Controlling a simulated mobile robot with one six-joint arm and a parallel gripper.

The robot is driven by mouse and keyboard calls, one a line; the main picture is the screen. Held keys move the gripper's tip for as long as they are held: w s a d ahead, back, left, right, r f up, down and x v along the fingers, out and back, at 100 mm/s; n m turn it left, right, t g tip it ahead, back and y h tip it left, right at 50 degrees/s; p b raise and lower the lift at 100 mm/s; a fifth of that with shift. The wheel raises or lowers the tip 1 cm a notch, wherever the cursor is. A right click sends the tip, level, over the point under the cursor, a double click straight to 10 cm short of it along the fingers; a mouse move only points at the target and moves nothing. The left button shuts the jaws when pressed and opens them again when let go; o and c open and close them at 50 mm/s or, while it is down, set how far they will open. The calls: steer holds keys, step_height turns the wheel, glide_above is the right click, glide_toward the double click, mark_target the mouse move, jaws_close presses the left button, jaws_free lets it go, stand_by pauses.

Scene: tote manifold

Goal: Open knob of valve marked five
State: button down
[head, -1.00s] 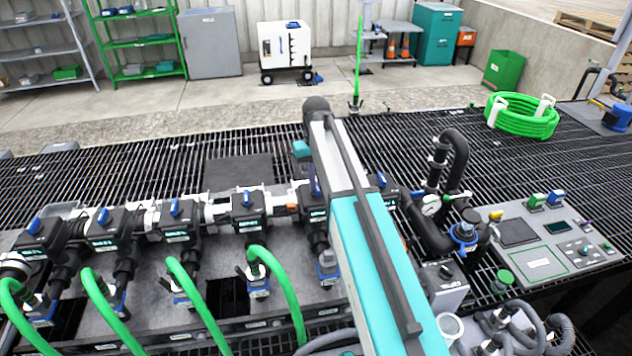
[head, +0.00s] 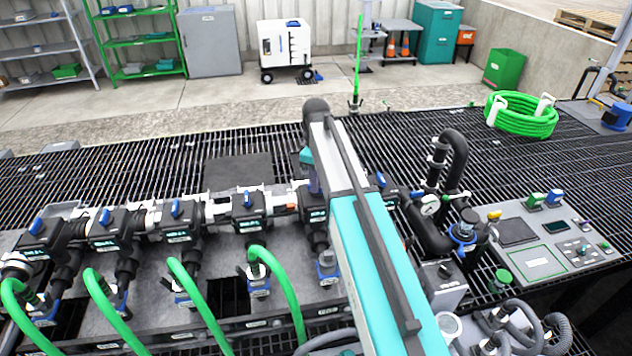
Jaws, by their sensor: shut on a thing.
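A row of black valves with blue knobs runs along the manifold. The fifth valve from the left (head: 314,215) stands beside my arm, which hides its right part. Its label is too small to read. My gripper (head: 313,182) is at the top of this valve, mostly hidden behind my arm, and is shut on its blue knob. Little of the knob shows, so its angle cannot be told. The fourth valve (head: 248,226) is to the left with its knob upright in the picture. The sixth valve's knob (head: 381,180) shows just right of my arm.
Green hoses (head: 200,300) rise from the manifold's front. A pressure gauge (head: 430,206) and black bent pipe (head: 455,150) stand to the right, near a control panel (head: 550,245). A green hose coil (head: 522,118) lies at the back right. The grating behind the valves is mostly clear.

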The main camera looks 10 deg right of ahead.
steer(key=n, duration=0.7)
steer(key=shift+a, duration=0.15)
stand_by(0.5)
steer(key=c, duration=1.8)
jaws_free()
steer(key=shift+r, duration=0.15)
steer(key=shift+r, duration=0.6)
step_height(320, 180, up, 12)
steer(key=b, duration=0.2)
steer(key=shift+r+b, duration=0.15)
steer(key=shift+b, duration=0.2)
steer(key=shift+r, duration=0.1)
